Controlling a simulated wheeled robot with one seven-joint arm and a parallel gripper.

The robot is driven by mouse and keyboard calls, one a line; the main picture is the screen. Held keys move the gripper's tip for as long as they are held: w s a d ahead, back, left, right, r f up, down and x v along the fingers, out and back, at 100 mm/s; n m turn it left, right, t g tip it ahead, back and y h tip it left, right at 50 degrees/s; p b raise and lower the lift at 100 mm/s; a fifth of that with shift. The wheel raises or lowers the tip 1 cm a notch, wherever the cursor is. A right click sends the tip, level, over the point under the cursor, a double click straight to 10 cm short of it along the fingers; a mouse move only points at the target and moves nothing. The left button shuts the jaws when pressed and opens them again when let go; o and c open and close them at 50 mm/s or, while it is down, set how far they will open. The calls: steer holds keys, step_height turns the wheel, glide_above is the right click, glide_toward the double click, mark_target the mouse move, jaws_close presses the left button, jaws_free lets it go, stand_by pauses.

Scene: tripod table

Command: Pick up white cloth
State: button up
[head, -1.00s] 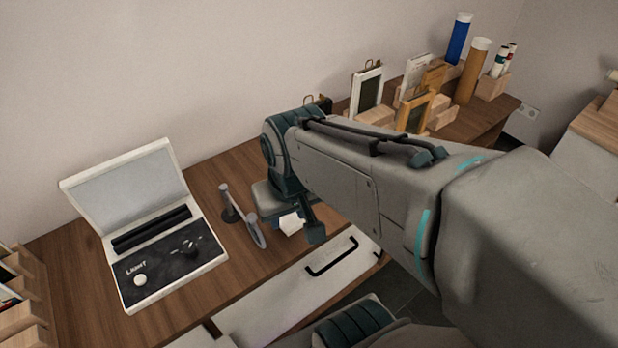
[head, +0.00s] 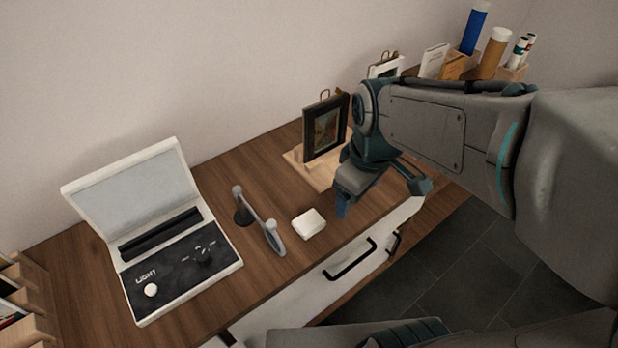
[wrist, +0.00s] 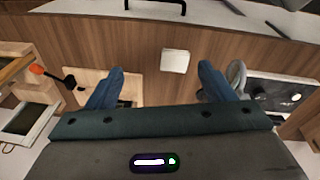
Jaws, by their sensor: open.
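The white cloth (head: 309,223) is a small folded white block lying flat on the wooden desk, near its front edge, just right of a grey stand. In the wrist view the cloth (wrist: 175,60) lies beyond the fingertips, roughly between them and a little right of centre. My gripper (wrist: 160,75) is open and empty, with its two blue fingers spread apart. In the head view my gripper (head: 343,205) is above the desk to the right of the cloth, apart from it; one blue fingertip shows and the other is hidden.
A grey stand (head: 262,222) is close on the cloth's left, with a light box (head: 180,265) beyond it. A black picture frame (head: 325,128) on a wooden base stands behind my gripper. A drawer handle (head: 350,258) juts from the desk front. Bare desk lies around the cloth.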

steer(key=w+a+f+n+g+b, duration=0.1)
steer(key=w+a+f+n, duration=0.2)
steer(key=n, duration=0.4)
steer(key=w+a+f+n+g, duration=0.1)
steer(key=w+a+f+n, duration=0.15)
steer(key=a+n, duration=0.35)
steer(key=n+b, duration=0.1)
steer(key=n, duration=0.2)
glide_above(309, 220)
steer(key=f, duration=0.5)
steer(key=s+f, duration=0.1)
steer(key=f, duration=0.2)
steer(key=shift+f, duration=0.1)
steer(key=shift+w+f, duration=0.25)
steer(key=shift+f, duration=1.1)
steer(key=shift+w+f, duration=0.2)
steer(key=shift+f, duration=1.1)
steer(key=c, duration=1)
